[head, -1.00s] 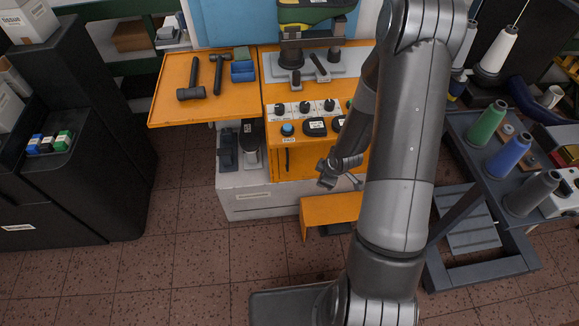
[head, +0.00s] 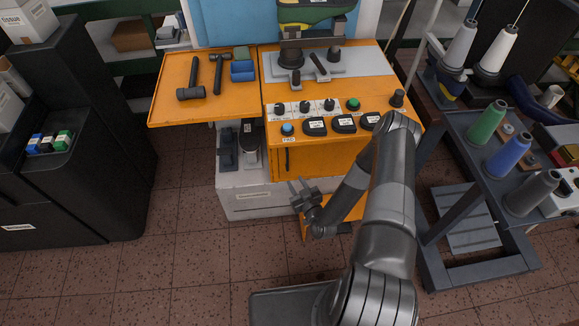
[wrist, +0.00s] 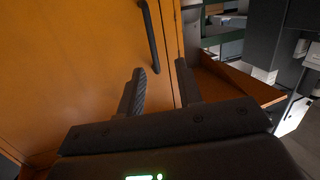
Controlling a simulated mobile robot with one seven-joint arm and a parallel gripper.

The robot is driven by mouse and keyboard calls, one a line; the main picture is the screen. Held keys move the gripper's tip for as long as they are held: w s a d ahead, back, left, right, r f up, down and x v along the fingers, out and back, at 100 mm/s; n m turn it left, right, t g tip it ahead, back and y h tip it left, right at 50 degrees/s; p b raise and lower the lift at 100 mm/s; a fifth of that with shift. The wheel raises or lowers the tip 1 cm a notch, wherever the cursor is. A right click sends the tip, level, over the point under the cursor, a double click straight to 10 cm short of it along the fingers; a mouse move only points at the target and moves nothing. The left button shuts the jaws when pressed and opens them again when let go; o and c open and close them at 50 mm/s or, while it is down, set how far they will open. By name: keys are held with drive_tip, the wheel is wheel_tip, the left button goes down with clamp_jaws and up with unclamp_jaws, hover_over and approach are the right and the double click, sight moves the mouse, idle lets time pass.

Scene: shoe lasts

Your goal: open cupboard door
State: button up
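The cupboard door (head: 322,155) is the orange front of the machine cabinet and looks shut. It also fills the left of the wrist view (wrist: 85,60). Its dark upright bar handle (head: 287,160) is on the door's left side in the head view. In the wrist view the handle (wrist: 152,36) stands ahead of my fingertips, roughly in line with the gap between them. My gripper (head: 299,187) is low in front of the door, below the handle in the head picture. In the wrist view its two fingers (wrist: 160,82) are apart with nothing between them.
An orange step (head: 304,228) stands at the cabinet's foot, partly behind my arm. A thread-cone rack (head: 480,262) stands right, black cabinets (head: 80,200) left. The tiled floor (head: 190,235) between is clear.

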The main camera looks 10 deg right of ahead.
sight(288, 163)
drive_tip(key=w, duration=0.3)
drive_tip(key=w+a+m+t+h, duration=0.1)
drive_tip(key=w, duration=0.2)
drive_tip(key=w+m+t, duration=0.1)
drive_tip(key=w, duration=0.2)
drive_tip(key=shift+w+a+f, duration=0.1)
drive_tip(key=shift+a+f, duration=0.25)
drive_tip(key=shift+c, duration=0.4)
clamp_jaws()
